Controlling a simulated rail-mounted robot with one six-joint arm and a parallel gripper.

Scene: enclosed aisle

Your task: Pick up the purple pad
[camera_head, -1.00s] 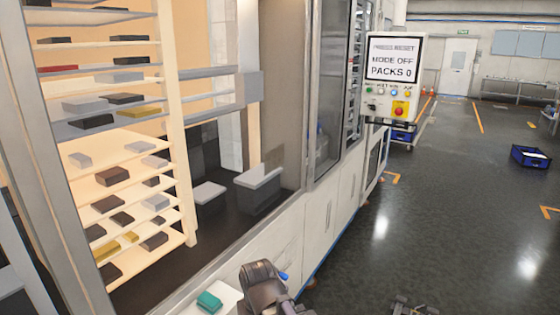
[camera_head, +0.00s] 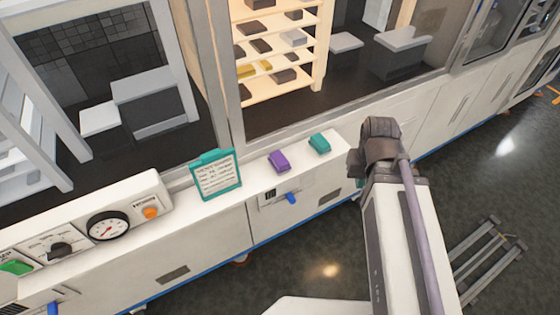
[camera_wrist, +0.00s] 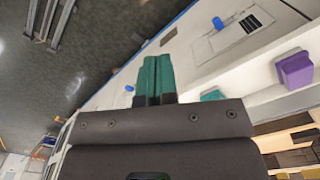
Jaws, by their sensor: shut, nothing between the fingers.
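The purple pad (camera_head: 279,161) lies on the white ledge below the window, between the teal-framed sign and a teal pad (camera_head: 319,143). The purple pad also shows at the right edge of the wrist view (camera_wrist: 295,69). My gripper (camera_wrist: 158,62) has teal fingers that are shut together with nothing between them. It is apart from the purple pad, which is off to the right in the wrist view. In the head view my arm reaches up at the right of the pads, and the fingers are hidden or too small to make out.
The teal-framed sign (camera_head: 217,175) stands left of the purple pad. A control panel with a round gauge (camera_head: 108,226) is further left. Blue handles (camera_head: 291,198) stick out of the cabinet front. Lit shelves (camera_head: 275,50) stand behind the window.

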